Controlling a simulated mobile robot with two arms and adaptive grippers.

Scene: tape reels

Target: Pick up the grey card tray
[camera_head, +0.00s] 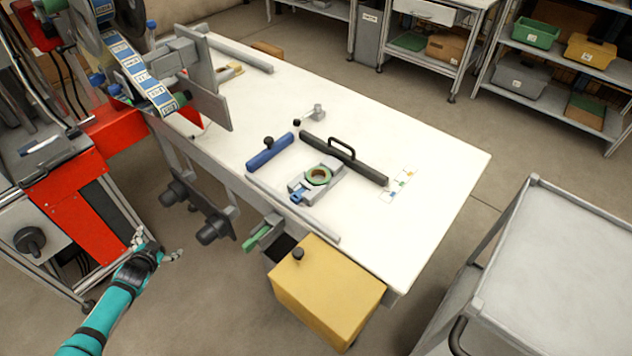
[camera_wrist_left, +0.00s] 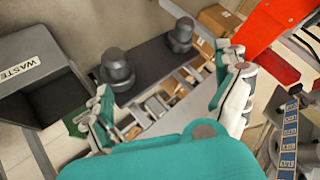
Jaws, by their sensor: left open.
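No thing in view is clearly marked as the grey card tray. A grey bin (camera_head: 520,79) with a small white label sits on the right-hand shelf rack, far from me; I cannot tell whether it is the tray. My left gripper (camera_head: 158,246) is open and empty at the lower left, over the floor between the red machine and the table's near edge. In the left wrist view its two fingers (camera_wrist_left: 168,85) are spread apart with nothing between them. My right gripper does not show.
The white table (camera_head: 440,165) carries a blue bar (camera_head: 269,151), a dark handled bar (camera_head: 345,160) and a green-ringed fixture (camera_head: 318,177). A yellow box (camera_head: 325,292) is at its near edge. A grey cart (camera_head: 555,280) stands right. A WASTE bin (camera_wrist_left: 45,75) shows in the wrist view.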

